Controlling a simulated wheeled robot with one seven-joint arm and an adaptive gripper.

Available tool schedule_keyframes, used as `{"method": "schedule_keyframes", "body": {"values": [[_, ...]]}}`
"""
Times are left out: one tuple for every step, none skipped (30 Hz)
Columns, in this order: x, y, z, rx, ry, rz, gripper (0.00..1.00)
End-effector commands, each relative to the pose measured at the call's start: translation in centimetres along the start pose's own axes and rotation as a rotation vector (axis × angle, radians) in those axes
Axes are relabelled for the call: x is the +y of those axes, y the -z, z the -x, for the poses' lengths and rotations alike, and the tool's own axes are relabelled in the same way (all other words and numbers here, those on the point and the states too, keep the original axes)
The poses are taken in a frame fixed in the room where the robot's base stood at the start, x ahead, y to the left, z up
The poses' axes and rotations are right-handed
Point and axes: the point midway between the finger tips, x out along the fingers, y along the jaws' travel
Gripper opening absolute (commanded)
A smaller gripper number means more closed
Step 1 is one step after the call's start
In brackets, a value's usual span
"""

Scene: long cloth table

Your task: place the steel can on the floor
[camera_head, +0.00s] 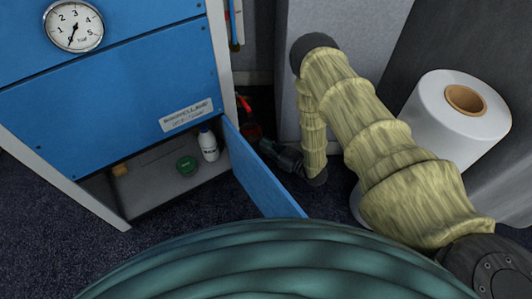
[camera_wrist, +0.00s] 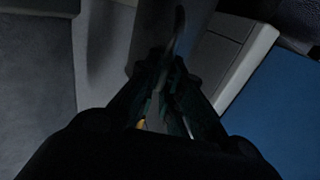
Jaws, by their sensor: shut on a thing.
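I cannot clearly make out the steel can in either view. My gripper (camera_head: 276,153) is low, beside the outer side of the open blue cabinet door (camera_head: 258,178). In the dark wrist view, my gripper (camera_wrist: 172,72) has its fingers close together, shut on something. A slim curved thing with a pale edge (camera_wrist: 180,30) shows at the fingertips. It is too dark to tell whether it is the can or a part of the door.
The open blue cabinet (camera_head: 110,105) holds a white bottle (camera_head: 208,146), a green-topped container (camera_head: 187,165) and a small tan thing (camera_head: 120,170). A white paper roll (camera_head: 440,105) is at right. A red thing (camera_head: 245,104) is behind the door. Dark carpet (camera_head: 45,235) is clear at left.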

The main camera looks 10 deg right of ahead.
Motion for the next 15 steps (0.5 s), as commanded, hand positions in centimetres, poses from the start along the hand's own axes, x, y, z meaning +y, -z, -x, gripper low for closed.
{"method": "schedule_keyframes", "body": {"values": [[0.0, -0.6, 0.0, 0.0, 0.0, 0.0, 0.0], [0.0, -0.9, 0.0, 0.0, 0.0, 0.0, 0.0], [-0.1, -1.5, 0.0, 0.0, 0.0, -0.001, 0.0], [-0.1, -2.0, 0.0, -0.001, 0.0, -0.001, 0.0], [-0.1, -2.4, 0.0, -0.001, 0.0, -0.001, 0.0], [-0.1, -2.9, 0.0, -0.001, 0.0, -0.001, 0.0], [0.0, -3.2, 0.0, 0.0, 0.0, -0.001, 0.0], [0.0, -3.4, 0.0, 0.0, 0.0, -0.001, 0.0], [0.0, -3.5, -0.1, 0.001, 0.0, 0.0, 0.0], [0.0, -3.5, -0.1, 0.001, 0.0, 0.0, 0.0], [0.0, -3.4, -0.1, 0.001, 0.0, 0.0, 0.0], [0.0, -3.3, -0.1, 0.001, 0.0, 0.0, 0.0], [0.0, -3.3, -0.1, 0.001, 0.0, 0.0, 0.0], [0.0, -3.3, 0.0, 0.001, 0.0, 0.0, 0.0], [0.0, -3.3, 0.0, 0.001, 0.0, 0.0, 0.0]]}}
